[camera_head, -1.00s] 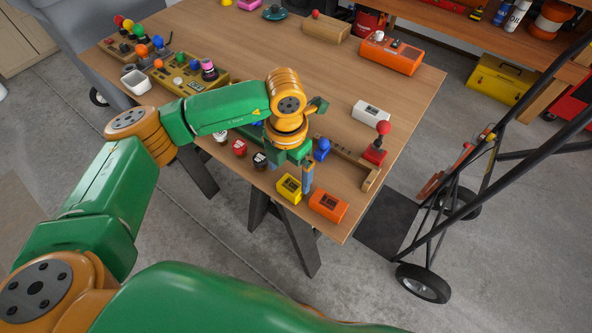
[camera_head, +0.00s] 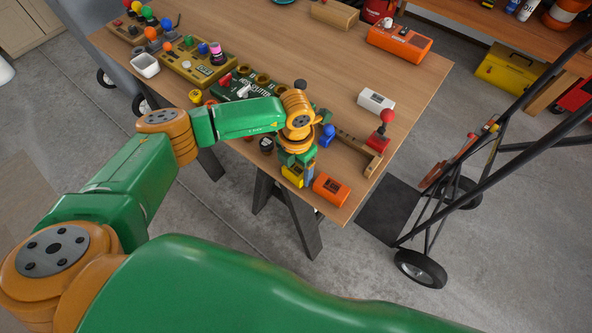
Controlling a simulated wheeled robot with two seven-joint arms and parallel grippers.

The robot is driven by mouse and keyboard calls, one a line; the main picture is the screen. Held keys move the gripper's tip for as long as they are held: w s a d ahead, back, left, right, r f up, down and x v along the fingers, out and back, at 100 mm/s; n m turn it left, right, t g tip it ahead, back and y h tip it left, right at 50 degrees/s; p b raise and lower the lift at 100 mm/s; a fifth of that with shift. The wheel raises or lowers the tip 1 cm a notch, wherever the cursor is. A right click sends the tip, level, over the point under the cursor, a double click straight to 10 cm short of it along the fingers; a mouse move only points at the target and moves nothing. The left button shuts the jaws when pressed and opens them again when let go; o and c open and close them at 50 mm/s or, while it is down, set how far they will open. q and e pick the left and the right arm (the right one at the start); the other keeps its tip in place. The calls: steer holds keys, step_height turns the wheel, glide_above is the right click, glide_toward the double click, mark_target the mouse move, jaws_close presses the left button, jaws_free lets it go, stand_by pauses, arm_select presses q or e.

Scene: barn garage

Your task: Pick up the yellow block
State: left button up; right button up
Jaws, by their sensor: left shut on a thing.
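The yellow block (camera_head: 292,176) is at the front edge of the wooden table, with a dark mark on its top. My left gripper (camera_head: 303,170) points down at it and is shut on it. The gripper's blue-grey finger shows at the block's right side; the other finger is hidden behind the wrist. I cannot tell whether the block is clear of the table. My right gripper is not in view.
An orange block (camera_head: 331,189) lies just right of the yellow one. A blue knob (camera_head: 327,135), a red-knobbed joystick (camera_head: 380,135) and a white block (camera_head: 375,101) stand behind. Green and yellow control boxes fill the table's left. A hand truck (camera_head: 440,200) stands right of the table.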

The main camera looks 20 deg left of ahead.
arm_select(q)
steer(key=shift+w+r+b, duration=0.1)
steer(key=shift+r+b, duration=0.2)
steer(key=shift+r, duration=0.05)
steer(key=s+d+r+b, duration=0.3)
steer(key=s+r+b, duration=0.1)
steer(key=s+r, duration=0.9)
steer(key=w+a+m, duration=0.2)
steer(key=a+m, duration=0.1)
steer(key=m, duration=1.2)
steer(key=w+a+m, duration=0.3)
steer(key=a+m, duration=0.1)
steer(key=m, duration=1.2)
steer(key=shift+a+f, duration=0.15)
steer(key=shift+f, duration=0.2)
